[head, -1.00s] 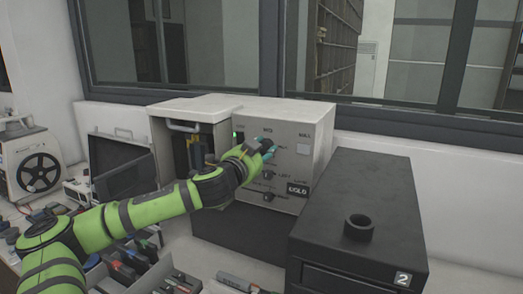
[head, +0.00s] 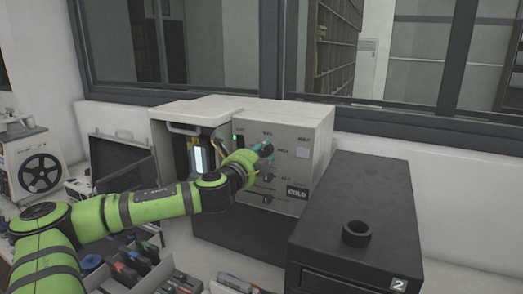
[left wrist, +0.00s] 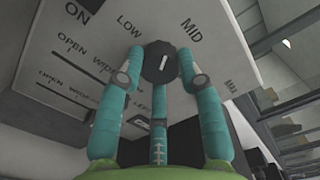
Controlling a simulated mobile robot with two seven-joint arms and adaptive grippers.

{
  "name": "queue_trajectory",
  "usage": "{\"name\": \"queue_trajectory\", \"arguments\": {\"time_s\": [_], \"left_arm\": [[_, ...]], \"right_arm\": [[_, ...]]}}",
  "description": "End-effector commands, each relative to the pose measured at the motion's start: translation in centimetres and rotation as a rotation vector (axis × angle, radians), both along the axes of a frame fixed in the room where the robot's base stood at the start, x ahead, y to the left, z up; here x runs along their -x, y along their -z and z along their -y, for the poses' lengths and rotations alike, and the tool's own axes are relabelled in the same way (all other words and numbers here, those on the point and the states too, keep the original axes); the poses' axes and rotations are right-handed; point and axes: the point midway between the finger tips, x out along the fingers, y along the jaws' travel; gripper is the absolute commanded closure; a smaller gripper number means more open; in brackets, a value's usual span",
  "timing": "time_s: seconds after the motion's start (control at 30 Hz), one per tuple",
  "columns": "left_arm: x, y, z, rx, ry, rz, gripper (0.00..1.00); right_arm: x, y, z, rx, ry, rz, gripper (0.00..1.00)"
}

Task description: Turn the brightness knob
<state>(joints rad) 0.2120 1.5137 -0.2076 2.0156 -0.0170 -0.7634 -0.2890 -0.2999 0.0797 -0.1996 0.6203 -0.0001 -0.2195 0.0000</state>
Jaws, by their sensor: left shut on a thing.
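The press's grey control panel (head: 285,172) faces me. In the left wrist view, a round black knob (left wrist: 158,62) with a white pointer mark sits on the panel, near printed labels ON, LOW and MID. The pointer is nearly upright in that view, between LOW and MID. My left gripper (head: 263,151) is shut on this knob, its teal fingers around the rim. In the head view the fingers hide most of the knob. A bright lit strip (head: 198,157) shows inside the open bay left of the panel. My right gripper is not in view.
Smaller controls (head: 267,199) sit lower on the panel, close to my left wrist. A black box (head: 350,215) marked 2, with a round collar on top, stands at the right. Tools in trays (head: 135,265) lie below my arm. A window is behind.

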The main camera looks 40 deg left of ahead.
Motion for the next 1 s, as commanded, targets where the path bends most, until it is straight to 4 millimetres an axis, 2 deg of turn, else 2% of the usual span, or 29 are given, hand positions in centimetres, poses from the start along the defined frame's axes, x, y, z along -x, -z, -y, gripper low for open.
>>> {"name": "queue_trajectory", "arguments": {"time_s": [0.5,1.0], "left_arm": [[0.0,-0.4,-0.1,-0.403,-0.003,-0.124,0.96],[0.0,-0.4,-0.1,-0.539,-0.004,-0.164,0.96]], "right_arm": [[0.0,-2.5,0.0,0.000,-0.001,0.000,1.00],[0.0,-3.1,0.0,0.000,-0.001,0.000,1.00]]}}
